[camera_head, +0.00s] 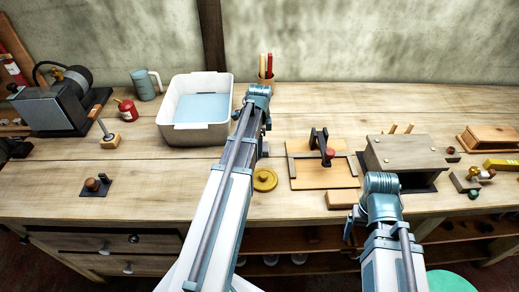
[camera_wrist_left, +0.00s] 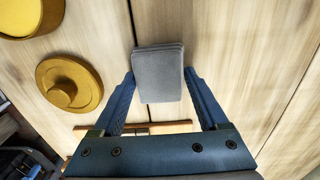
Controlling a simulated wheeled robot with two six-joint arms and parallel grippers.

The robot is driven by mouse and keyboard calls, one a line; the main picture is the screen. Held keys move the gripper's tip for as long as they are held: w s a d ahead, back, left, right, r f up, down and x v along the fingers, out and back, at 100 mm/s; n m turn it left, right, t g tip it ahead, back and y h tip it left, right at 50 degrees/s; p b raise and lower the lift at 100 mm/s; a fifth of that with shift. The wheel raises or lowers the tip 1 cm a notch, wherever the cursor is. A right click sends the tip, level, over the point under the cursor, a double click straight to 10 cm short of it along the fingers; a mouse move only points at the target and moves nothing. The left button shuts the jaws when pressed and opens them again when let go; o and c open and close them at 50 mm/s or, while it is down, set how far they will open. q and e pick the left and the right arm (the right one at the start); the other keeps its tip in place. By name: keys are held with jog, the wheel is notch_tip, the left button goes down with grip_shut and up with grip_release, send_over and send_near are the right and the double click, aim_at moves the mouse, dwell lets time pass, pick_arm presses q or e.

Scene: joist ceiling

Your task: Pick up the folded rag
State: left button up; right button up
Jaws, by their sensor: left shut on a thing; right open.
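The folded rag (camera_wrist_left: 158,75) is a small grey stacked pad in the left wrist view. My left gripper (camera_wrist_left: 160,84) is shut on it, with a blue finger against each side. Whether the rag touches the bench top cannot be told. In the head view my left arm reaches over the middle of the bench and hides the rag and most of the gripper. My right gripper is at the bench's front edge, below the grey wooden box, largely hidden by its own arm; no rag shows by it.
A yellow round lid (camera_head: 265,180) lies close to my left gripper. A yellow round container (camera_wrist_left: 28,14) shows in the left wrist view. A white tub (camera_head: 195,137) stands behind, left of my arm. A wooden board with a clamp (camera_head: 305,176) lies to the right.

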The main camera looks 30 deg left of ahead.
pick_arm(q)
jog(key=shift+c, duration=0.8)
notch_tip(320, 180, up, 10)
jog(key=p, duration=1)
jog(key=o, duration=0.7)
jog(key=c, duration=0.5)
jog(key=shift+c, duration=0.2)
